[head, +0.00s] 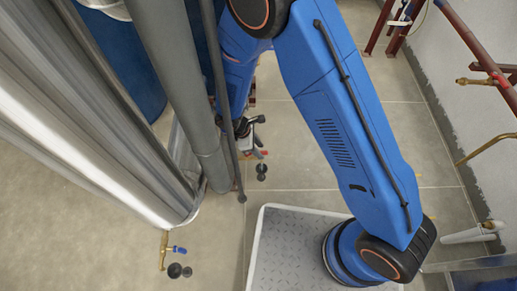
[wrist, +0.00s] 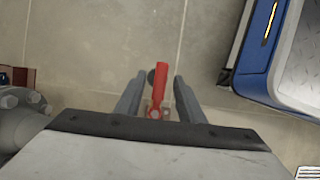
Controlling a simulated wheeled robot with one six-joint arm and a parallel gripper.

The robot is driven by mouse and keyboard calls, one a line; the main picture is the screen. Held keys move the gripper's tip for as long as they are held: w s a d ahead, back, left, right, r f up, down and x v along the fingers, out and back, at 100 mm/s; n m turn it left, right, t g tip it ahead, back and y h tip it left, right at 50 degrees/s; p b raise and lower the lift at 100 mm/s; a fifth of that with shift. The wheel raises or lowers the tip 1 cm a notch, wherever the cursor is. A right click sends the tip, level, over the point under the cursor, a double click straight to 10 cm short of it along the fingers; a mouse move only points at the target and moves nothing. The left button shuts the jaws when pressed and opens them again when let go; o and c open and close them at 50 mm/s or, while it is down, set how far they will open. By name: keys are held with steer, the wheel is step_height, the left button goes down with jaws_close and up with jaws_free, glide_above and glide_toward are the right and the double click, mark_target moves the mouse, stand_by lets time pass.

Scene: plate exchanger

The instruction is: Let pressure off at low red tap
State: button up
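The low red tap shows in the wrist view as a red lever handle (wrist: 160,88), with its pivot end towards my gripper. My gripper (wrist: 160,80) has its two grey fingers apart, one on each side of the red handle. A narrow gap shows between the handle and each finger, so the gripper is open around or just above it; the exact depth I cannot tell. In the head view a small bit of the red handle (head: 264,153) shows beside the gripper, low near the floor. The tap's body is mostly hidden.
A grey vertical pipe (head: 180,80) and a large silver cylinder (head: 80,130) stand close on the left. A blue-handled brass tap (head: 178,250) is low at the front left. My platform's edge is near. Red pipework (head: 470,40) runs along the right wall. Tiled floor lies between.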

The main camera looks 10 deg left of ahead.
step_height(320, 180, up, 10)
stand_by(0.6)
steer(key=shift+f, duration=0.1)
steer(key=w+d+r+m+y, duration=0.3)
steer(key=d+r+m, duration=0.7)
steer(key=d+r, duration=1.25)
steer(key=s+d+r+m+t+y, duration=0.1)
steer(key=s+d+r+m+t, duration=0.3)
steer(key=s+d+r+m, duration=0.6)
steer(key=s+d+r, duration=0.3)
steer(key=s+d, duration=0.2)
steer(key=s, duration=0.1)
steer(key=shift+s+d+y, duration=0.15)
steer(key=shift+d+y, duration=0.15)
steer(key=shift+d, duration=0.05)
